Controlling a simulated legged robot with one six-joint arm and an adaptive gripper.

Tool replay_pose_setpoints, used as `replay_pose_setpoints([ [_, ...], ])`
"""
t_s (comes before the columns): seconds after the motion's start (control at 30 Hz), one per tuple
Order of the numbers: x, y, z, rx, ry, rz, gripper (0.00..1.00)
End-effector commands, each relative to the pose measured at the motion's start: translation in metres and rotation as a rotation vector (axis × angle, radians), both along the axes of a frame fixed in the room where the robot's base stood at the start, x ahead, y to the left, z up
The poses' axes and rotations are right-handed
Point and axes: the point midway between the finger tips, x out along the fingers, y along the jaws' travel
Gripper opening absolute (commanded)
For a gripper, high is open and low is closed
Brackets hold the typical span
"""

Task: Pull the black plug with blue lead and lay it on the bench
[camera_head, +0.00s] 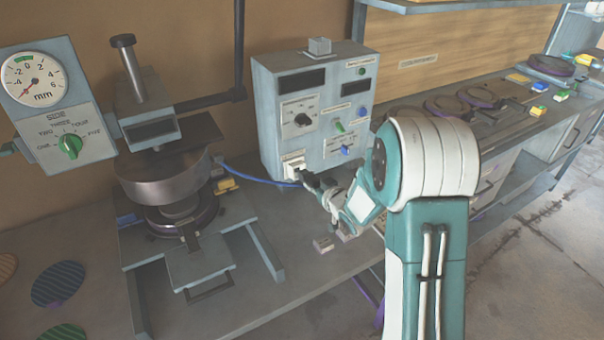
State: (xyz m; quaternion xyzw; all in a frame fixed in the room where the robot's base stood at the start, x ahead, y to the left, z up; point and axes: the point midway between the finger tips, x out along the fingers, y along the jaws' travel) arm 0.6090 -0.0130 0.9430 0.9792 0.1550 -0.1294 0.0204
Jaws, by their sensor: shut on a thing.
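The blue lead (258,180) runs from the press to the lower left front of the grey control box (318,115). The black plug (300,175) is at its right end, at the white socket (293,163) low on the box's front. My gripper (307,180) reaches in from the right and is shut on the black plug. The fingers and the plug are small and dark here, and the fingers partly hide it. I cannot tell whether the plug still sits in the socket or is just clear of it.
The press (165,185) with its dial gauge (33,78) stands left. Bare bench shows in front of the box. Round dark plates (455,107) lie at the right.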

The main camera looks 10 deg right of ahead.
Motion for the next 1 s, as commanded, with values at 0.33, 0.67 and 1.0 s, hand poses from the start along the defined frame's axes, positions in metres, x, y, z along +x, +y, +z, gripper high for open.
replay_pose_setpoints([
  [0.33,-0.011,-0.004,0.003,0.000,-0.001,0.000,0.00],
  [0.67,-0.019,-0.007,0.006,-0.001,-0.001,0.000,0.00],
  [1.0,-0.020,-0.006,0.006,0.000,-0.001,0.000,0.00],
])
